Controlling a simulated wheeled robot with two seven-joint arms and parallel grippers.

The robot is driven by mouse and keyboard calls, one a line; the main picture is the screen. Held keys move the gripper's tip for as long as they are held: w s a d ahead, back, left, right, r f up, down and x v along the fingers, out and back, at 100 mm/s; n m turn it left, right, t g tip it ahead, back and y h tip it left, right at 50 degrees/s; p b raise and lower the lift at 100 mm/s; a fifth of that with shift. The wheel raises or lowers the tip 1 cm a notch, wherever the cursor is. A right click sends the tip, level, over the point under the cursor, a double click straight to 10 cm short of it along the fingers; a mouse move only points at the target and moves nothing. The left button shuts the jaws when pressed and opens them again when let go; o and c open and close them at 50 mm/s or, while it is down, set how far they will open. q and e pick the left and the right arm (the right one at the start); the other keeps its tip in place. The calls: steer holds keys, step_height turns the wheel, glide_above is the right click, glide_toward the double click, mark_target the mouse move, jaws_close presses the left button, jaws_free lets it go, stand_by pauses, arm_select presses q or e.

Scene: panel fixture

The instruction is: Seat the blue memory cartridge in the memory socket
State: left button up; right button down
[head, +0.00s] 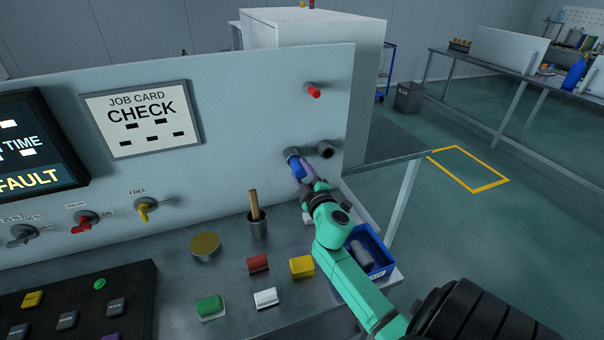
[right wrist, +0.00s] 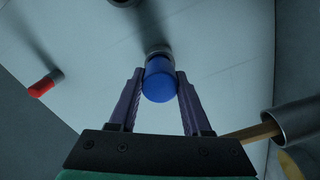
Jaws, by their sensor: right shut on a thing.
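The blue memory cartridge (head: 294,165) is a short cylinder in front of the upright grey panel. My right gripper (head: 299,169) is shut on it. In the right wrist view the blue cartridge (right wrist: 160,84) sits between the two purple fingers of the right gripper (right wrist: 158,78), its round end toward the camera. Its far end meets a grey ring (right wrist: 158,50) on the panel, which looks like the memory socket (head: 292,152). I cannot tell how deep it goes in. My left gripper is not in view.
A dark grey tube (head: 325,150) sticks out right of the socket, and a red knob (head: 314,91) above. On the bench stand a cup (head: 257,228) with a wooden handle, a blue bin (head: 380,265), and red (head: 258,263), yellow (head: 302,267), green (head: 209,307) and white (head: 265,298) blocks.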

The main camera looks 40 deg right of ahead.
steer(key=shift+x, duration=1.05)
steer(key=shift+c, duration=1.4)
jaws_free()
steer(key=shift+w, duration=0.1)
steer(key=b+v, duration=0.3)
steer(key=v, duration=1.1)
steer(key=shift+s, duration=0.25)
steer(key=shift+a, duration=0.1)
